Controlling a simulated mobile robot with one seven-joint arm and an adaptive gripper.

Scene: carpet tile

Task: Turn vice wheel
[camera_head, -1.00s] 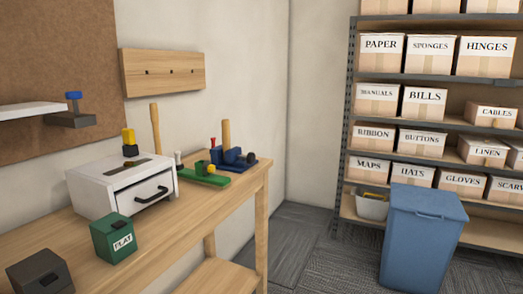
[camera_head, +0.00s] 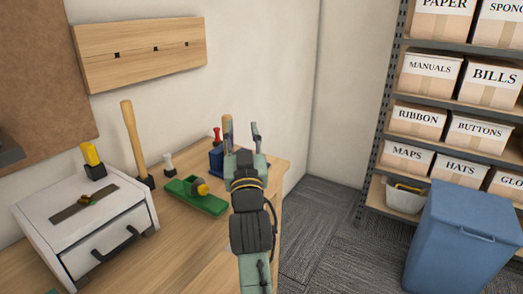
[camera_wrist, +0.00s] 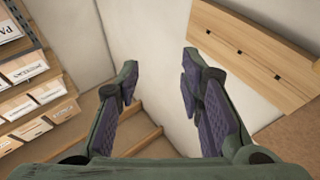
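The blue vice (camera_head: 216,159) stands at the right end of the wooden workbench. My gripper and wrist cover most of it in the head view, and I cannot make out its wheel. My gripper (camera_head: 241,138) is raised in front of the vice, fingers upward in the picture. It also shows in the wrist view (camera_wrist: 160,72), with its two fingers spread wide and nothing between them. The vice is not visible in the wrist view.
On the workbench (camera_head: 190,235) are a white drawer box (camera_head: 85,225) and a green tool (camera_head: 195,196) with a yellow knob. A wooden handle (camera_head: 133,140) stands upright. A blue bin (camera_head: 463,238) and a shelf of labelled boxes (camera_head: 478,130) are to the right.

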